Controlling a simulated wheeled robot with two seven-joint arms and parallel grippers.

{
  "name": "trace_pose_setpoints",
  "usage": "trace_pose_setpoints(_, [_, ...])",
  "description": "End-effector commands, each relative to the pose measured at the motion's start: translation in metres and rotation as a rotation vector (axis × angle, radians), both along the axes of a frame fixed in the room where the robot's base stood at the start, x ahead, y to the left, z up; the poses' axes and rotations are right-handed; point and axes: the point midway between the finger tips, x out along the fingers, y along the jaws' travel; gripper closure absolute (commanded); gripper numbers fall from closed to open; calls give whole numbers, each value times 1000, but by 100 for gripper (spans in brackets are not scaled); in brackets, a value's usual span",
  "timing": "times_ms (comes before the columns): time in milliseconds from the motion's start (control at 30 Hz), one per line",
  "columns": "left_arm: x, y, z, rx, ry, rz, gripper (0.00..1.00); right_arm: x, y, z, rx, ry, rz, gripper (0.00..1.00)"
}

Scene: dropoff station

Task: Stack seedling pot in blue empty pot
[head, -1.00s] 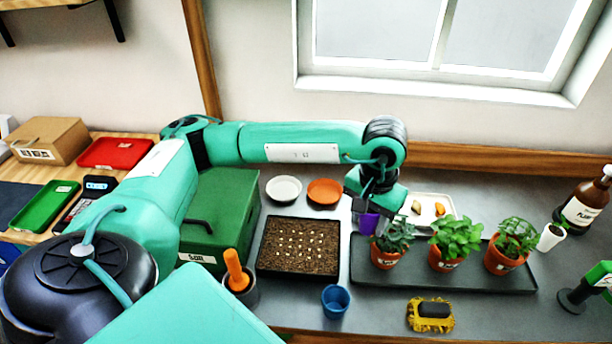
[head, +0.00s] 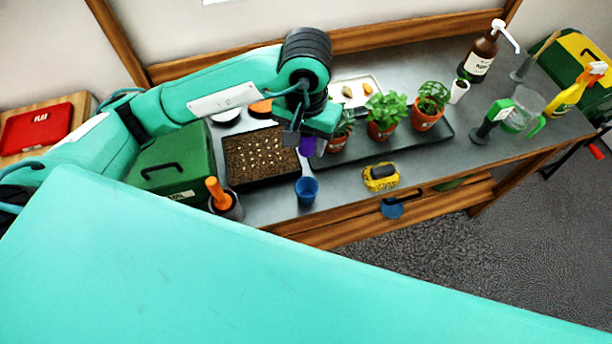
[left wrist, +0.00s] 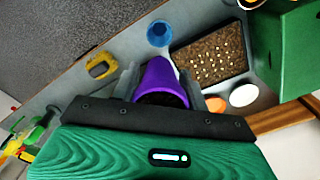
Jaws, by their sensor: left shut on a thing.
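The blue empty pot (head: 307,189) stands upright on the grey bench top near its front edge; it also shows in the left wrist view (left wrist: 159,33). My left gripper (head: 298,139) is shut on a purple pot (head: 307,147), held behind the blue pot in the head view. In the left wrist view the purple pot (left wrist: 160,76) sits between the fingers, with dark contents at its mouth. No seedling can be made out in it. The two pots are apart. My right gripper is not in view.
A seed tray of soil (head: 262,158) lies left of the blue pot, with a grey cup holding an orange-handled tool (head: 220,198) farther left. Potted plants (head: 384,118) stand on a dark tray to the right. A yellow brush (head: 381,177) lies right of the blue pot.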

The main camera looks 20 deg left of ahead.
Motion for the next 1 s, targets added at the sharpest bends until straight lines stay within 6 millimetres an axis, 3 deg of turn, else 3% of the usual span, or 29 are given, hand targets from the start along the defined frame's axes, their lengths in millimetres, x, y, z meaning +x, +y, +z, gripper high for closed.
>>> trace_pose_setpoints(500, [-2,0,-99,2,4,2,79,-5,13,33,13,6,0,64])
trace_pose_setpoints(767, [0,0,-119,0,1,1,79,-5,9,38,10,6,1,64])
trace_pose_setpoints(1000, [-1,0,-148,0,2,2,79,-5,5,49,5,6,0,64])
